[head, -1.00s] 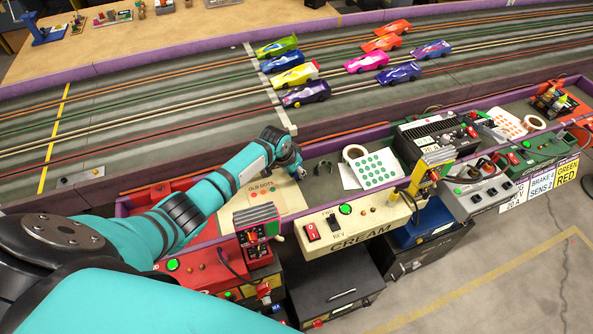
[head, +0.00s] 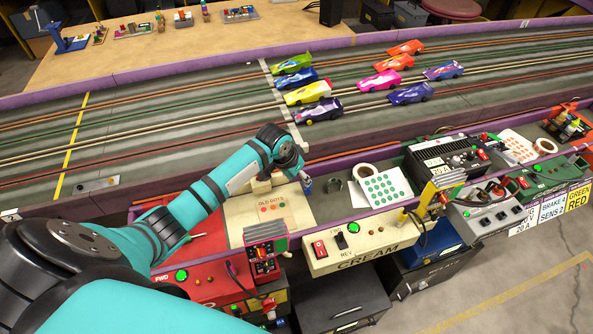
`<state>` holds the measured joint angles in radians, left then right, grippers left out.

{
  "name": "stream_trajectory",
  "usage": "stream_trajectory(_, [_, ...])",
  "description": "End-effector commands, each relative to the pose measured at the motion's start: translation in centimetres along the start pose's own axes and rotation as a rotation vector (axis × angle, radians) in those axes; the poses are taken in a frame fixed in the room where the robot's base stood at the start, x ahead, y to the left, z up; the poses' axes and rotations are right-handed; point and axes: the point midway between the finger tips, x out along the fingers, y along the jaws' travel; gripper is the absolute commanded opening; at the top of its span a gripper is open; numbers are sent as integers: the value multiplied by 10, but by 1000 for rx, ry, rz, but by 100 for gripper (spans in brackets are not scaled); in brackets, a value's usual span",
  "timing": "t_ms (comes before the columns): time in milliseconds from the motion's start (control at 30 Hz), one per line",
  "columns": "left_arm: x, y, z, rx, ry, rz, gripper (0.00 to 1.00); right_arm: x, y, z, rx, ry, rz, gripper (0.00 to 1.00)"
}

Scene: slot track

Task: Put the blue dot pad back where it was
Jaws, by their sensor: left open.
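I cannot make out a pad with blue dots for certain. A white sheet with green dots (head: 383,187) lies in the trackside tray, right of my left gripper. A second sheet with orange dots (head: 517,147) lies farther right. My left gripper (head: 304,181) is open over the tray, beside the right edge of the cream "OLD DOTS" board (head: 245,218), which bears a few orange-red dots. A small dark blue patch shows at its fingertips; I cannot tell if it is a finger or a separate thing. My right gripper is out of view.
The cream control box (head: 362,241) and red control box (head: 225,283) stand in front. Several slot cars (head: 318,111) are on the track behind.

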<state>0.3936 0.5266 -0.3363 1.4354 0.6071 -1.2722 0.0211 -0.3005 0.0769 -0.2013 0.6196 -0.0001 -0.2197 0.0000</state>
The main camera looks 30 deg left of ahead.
Motion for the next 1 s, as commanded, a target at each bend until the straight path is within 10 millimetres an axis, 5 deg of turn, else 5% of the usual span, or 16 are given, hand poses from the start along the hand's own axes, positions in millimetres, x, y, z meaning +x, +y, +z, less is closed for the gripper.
stream_trajectory(267, [-28,0,0,0,0,0,43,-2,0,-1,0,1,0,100])
stream_trajectory(1000, [-29,0,0,-1,0,1,43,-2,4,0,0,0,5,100])
